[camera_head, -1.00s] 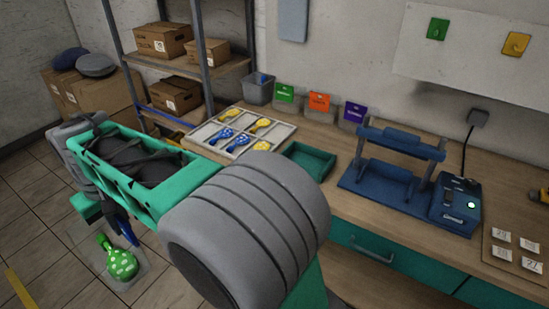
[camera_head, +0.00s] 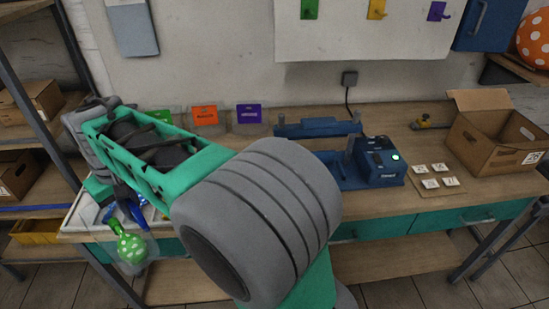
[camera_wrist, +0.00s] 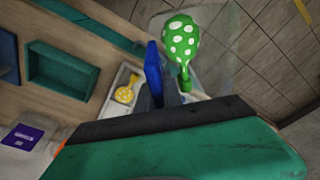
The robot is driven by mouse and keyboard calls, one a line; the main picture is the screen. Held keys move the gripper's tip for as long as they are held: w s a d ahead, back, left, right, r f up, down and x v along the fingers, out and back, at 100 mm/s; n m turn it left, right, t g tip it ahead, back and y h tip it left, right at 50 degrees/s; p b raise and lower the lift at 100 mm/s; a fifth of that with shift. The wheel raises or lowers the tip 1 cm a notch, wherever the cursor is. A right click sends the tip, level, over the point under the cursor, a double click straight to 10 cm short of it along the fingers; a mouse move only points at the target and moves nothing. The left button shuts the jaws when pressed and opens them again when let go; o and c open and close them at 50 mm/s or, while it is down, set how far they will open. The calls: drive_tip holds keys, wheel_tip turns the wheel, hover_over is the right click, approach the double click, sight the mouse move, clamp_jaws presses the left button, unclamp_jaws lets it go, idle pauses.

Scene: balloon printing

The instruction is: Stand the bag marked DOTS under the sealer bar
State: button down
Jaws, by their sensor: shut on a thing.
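A clear bag (camera_head: 148,245) with a green, white-dotted balloon (camera_head: 132,248) inside hangs from my gripper (camera_head: 120,217), in front of the bench's left end. The bag (camera_wrist: 222,72) and balloon (camera_wrist: 181,40) also show in the wrist view, beside a blue finger of my gripper (camera_wrist: 158,78). My gripper is shut on the bag; the exact grip is partly hidden. No DOTS marking is readable. The blue sealer bar (camera_head: 318,127) stands on the bench, well to the right of the bag. My arm hides the sealer's lower left part.
A pale tray (camera_head: 78,222) lies behind my gripper. The wrist view shows a teal tray (camera_wrist: 62,72) and a yellow balloon (camera_wrist: 127,93).

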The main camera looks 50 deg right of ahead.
drive_tip(key=s+d+f+m+g+h+b, duration=0.1)
drive_tip(key=s+d+m, duration=0.2)
drive_tip(key=d+m, duration=0.7)
drive_tip(key=s+d+m+h+b, duration=0.1)
drive_tip(key=s+d+m, duration=0.2)
drive_tip(key=d, duration=1.3)
drive_tip(key=s+d+f+m+g+b, duration=0.1)
drive_tip(key=s+d+m, duration=0.6)
drive_tip(key=s+d, duration=0.3)
drive_tip(key=s+d+f+m+g+b, duration=0.1)
drive_tip(key=s+d+m+b, duration=0.1)
drive_tip(key=s+d+m, duration=0.85)
wheel_tip(320, 180, down, 6)
drive_tip(key=a+n+b, duration=0.2)
drive_tip(key=n+b, duration=0.2)
drive_tip(key=w+d+p, duration=0.4)
drive_tip(key=w+d, duration=0.1)
drive_tip(key=d, duration=0.1)
drive_tip(key=shift+w+d+y+p, duration=0.25)
drive_tip(key=shift+d+y+p, duration=0.1)
drive_tip(key=shift+y, duration=0.05)
drive_tip(key=shift+f+m, duration=0.1)
drive_tip(key=shift+m, duration=0.15)
drive_tip(key=c, duration=1.4)
unclamp_jaws()
